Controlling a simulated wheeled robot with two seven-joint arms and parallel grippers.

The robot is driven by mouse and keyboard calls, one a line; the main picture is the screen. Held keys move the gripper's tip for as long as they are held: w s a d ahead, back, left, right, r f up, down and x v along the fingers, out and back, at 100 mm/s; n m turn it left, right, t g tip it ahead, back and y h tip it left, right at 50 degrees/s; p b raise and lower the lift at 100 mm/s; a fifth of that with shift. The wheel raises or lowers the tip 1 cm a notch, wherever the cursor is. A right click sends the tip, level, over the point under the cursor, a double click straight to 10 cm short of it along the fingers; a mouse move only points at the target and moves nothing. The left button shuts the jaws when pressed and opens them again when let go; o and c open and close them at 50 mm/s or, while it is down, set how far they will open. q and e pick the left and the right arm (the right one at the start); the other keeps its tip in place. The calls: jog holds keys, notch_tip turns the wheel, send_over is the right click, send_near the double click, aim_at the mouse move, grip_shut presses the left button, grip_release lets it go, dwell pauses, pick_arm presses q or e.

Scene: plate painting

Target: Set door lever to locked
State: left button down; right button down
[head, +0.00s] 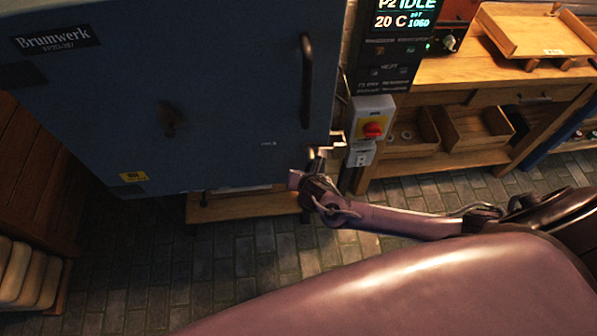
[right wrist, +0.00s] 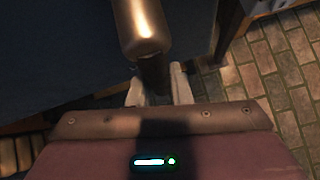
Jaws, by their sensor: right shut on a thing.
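The door lever (right wrist: 140,28) shows in the right wrist view as a thick brass-coloured cylinder with a dark, narrower part below it. My right gripper (right wrist: 155,88) has its two pale fingers on either side of that dark part and is shut on it. In the head view the right gripper (head: 317,163) is at the lower right edge of the blue kiln door (head: 230,100), which looks closed. There the lever is mostly hidden by my gripper, so its exact setting cannot be told. My left gripper is not in view.
A vertical door handle (head: 306,80) is above my gripper. A switch box with a red knob (head: 372,130) and a control panel (head: 395,50) are just to the right. A wooden bench (head: 455,75) with trays stands further right. The brick floor (head: 270,255) is open below the door.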

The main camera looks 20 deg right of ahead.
jog(key=shift+s+d+f+n+g+h+p, duration=0.15)
jog(key=shift+d+n+h+p, duration=0.15)
jog(key=shift+d+h, duration=0.2)
jog(key=shift+s+d+r+n+g+h+p, duration=0.1)
jog(key=shift+d+n+g+h+p, duration=0.1)
jog(key=shift+d+h+p, duration=0.25)
jog(key=shift+f, duration=0.15)
jog(key=c, duration=1.3)
grip_release()
jog(key=shift+v, duration=3.95)
